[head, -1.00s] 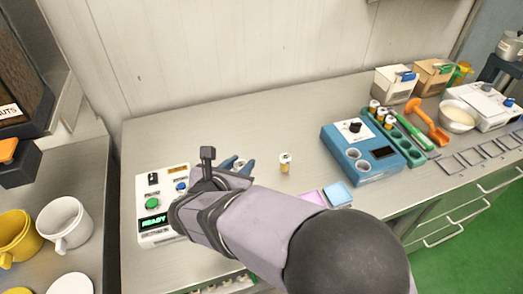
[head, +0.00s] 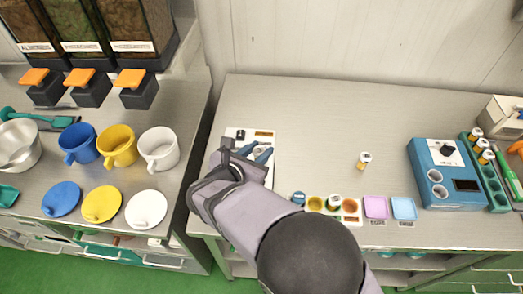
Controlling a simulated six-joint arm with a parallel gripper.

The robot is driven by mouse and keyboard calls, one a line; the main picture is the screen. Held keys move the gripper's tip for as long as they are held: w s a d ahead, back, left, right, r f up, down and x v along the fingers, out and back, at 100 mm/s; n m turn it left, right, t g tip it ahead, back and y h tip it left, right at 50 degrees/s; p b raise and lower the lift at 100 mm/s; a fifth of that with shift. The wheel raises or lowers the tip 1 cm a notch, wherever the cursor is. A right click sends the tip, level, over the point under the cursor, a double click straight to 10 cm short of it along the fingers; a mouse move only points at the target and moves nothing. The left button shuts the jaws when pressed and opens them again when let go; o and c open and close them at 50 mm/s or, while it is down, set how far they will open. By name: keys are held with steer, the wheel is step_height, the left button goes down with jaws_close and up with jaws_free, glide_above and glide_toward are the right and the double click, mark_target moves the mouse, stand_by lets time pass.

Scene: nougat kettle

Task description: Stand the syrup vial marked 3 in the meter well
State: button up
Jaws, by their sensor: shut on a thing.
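My gripper (head: 254,153) is over the white device (head: 232,132), with its blue-grey fingers pointing away from me. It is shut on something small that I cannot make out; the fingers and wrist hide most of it. The arm also hides most of the device's face, and I see no well there. Other capped vials (head: 483,145) stand in a teal rack (head: 499,196) at the right. The numbers on the vials are too small to read.
A blue box with two round wells (head: 428,173) stands left of the rack. A tray with coloured cups (head: 350,219), a pink pad (head: 376,207) and a blue pad (head: 404,208) lie along the front edge. Mugs (head: 159,149) stand on the left counter. The back middle is clear.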

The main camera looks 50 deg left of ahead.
steer(key=shift+f, duration=0.1)
steer(key=shift+f+b, duration=2.1)
steer(key=shift+f, duration=0.65)
steer(key=shift+f+b, duration=0.65)
steer(key=shift+b, duration=0.05)
steer(key=o, duration=0.8)
steer(key=shift+p+v, duration=2.25)
steer(key=shift+v, duration=3.3)
